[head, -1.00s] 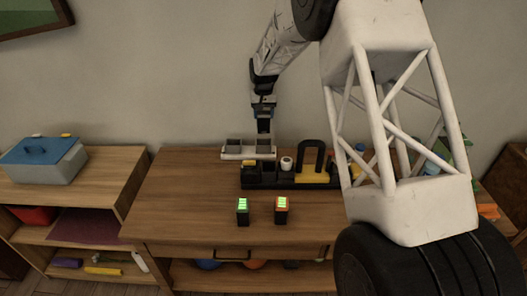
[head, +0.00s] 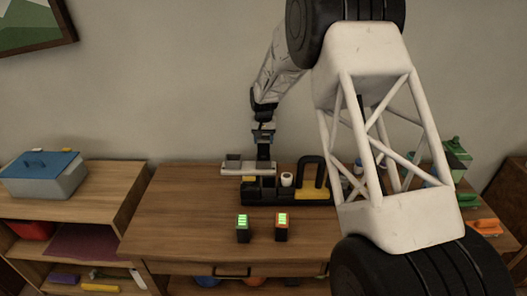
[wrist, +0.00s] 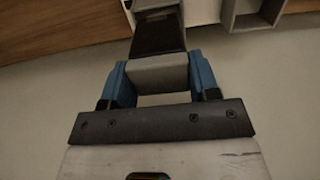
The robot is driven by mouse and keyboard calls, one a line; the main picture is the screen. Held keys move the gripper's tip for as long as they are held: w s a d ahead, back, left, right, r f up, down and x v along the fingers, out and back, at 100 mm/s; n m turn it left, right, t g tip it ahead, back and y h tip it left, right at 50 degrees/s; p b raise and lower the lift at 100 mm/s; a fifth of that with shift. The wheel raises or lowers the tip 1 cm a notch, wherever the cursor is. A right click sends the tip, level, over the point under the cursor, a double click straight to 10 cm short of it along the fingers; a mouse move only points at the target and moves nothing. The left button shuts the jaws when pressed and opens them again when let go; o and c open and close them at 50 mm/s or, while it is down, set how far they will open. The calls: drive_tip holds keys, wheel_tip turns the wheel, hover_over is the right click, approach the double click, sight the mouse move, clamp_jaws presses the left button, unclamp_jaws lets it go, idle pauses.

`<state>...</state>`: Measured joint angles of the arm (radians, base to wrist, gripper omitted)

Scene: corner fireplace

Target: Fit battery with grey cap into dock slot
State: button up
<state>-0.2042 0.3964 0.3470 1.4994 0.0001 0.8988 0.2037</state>
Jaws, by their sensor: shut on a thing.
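My gripper (head: 263,136) is shut on the battery with the grey cap. In the wrist view, the blue fingers (wrist: 160,80) sit on either side of the grey cap (wrist: 157,74), and the dark battery body (wrist: 157,38) extends away from them. In the head view the dark battery (head: 263,152) hangs upright at the right half of the pale dock (head: 236,171). The dock's left slot (head: 233,160) is visible and looks empty. The battery and gripper cover the right slot, so I cannot tell how far the battery is inside it.
Two batteries with green displays, one dark (head: 242,229) and one orange-topped (head: 282,228), stand on the wooden table (head: 185,215). A black organiser (head: 290,200) with a white roll (head: 287,180) and a black arch (head: 311,172) is beside the dock. The table's front left is clear.

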sight(264, 149)
drive_tip(key=shift+f, duration=0.75)
drive_tip(key=shift+f, duration=1.85)
drive_tip(key=shift+f, duration=0.15)
drive_tip(key=o, duration=1.1)
wheel_tip(264, 149, up, 12)
drive_tip(key=shift+f, duration=0.25)
drive_tip(key=shift+r, duration=0.4)
